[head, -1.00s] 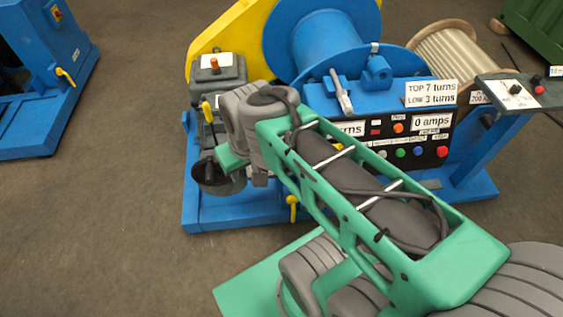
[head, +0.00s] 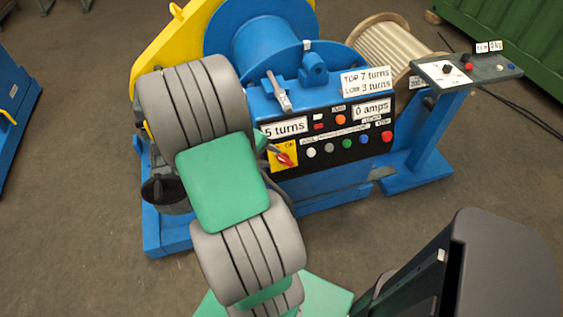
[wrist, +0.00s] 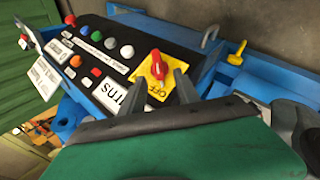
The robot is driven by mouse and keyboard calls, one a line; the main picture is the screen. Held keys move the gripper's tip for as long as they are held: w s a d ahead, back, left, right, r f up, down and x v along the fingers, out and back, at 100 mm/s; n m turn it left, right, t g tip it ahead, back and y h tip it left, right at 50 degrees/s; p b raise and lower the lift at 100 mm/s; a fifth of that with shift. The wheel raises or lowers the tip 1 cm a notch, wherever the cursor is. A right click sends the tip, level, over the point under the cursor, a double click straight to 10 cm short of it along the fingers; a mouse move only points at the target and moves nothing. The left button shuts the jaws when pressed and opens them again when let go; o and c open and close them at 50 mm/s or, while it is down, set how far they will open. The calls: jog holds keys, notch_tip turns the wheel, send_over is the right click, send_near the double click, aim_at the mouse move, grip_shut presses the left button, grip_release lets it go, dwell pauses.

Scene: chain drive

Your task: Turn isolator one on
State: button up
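A red rotary handle (wrist: 158,66) sits on a yellow plate (wrist: 150,86) at the end of the black control panel. The word OFF shows on the plate's near side in the wrist view. In the head view the red handle (head: 284,158) and yellow plate (head: 274,153) show beside my arm. No isolator number is readable. My gripper (wrist: 159,77) is open, with its two dark fingers apart on either side of the handle in the wrist picture. I cannot tell whether they touch it. In the head view my arm mostly hides the gripper.
Coloured buttons and a red button (head: 387,136) line the black panel (head: 330,158). A metal lever (head: 279,92) stands above it. A small console (head: 466,70) stands at the right. A yellow valve handle (wrist: 238,53) is beyond the panel. Open floor (head: 80,190) lies left.

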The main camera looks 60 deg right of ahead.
aim_at(282, 160)
jog(key=x, duration=0.8)
jog(key=shift+s, duration=0.2)
grip_shut()
